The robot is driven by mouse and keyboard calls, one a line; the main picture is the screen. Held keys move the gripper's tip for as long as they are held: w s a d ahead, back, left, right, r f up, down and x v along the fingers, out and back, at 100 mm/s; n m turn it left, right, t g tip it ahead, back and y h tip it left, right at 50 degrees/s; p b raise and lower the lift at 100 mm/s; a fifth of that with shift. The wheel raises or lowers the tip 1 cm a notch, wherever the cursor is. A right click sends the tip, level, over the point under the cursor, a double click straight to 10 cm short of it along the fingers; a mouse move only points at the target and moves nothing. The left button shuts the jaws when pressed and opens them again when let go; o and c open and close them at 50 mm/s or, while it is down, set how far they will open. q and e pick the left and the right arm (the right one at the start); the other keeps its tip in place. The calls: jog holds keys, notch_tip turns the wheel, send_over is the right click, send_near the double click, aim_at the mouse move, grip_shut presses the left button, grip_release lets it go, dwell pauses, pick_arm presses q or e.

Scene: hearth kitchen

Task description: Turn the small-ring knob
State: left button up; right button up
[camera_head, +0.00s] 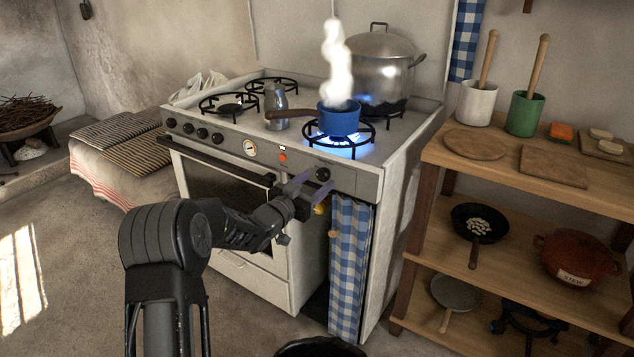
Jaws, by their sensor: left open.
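The white stove has a grey front panel (235,143) with several dark knobs (202,133) at its left and a single dark knob (323,173) at its right end. I cannot read any marks saying which knob belongs to the small ring. My left gripper (318,181) is open at the right end of the panel, its fingers on either side of the single knob. Whether they touch it is unclear. A blue flame burns under the small blue pan (338,118), which steams. My right gripper is not in view.
A big steel pot (381,65) stands behind the pan, with a blue glow beneath, and a moka pot (276,106) stands to its left. A checked cloth (351,265) hangs just below the right knob. A wooden shelf (530,185) stands at the right.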

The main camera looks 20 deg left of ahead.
pick_arm(q)
jog(key=shift+w+d, duration=0.1)
jog(key=shift+w, duration=0.5)
jog(key=shift+c, duration=0.3)
grip_shut()
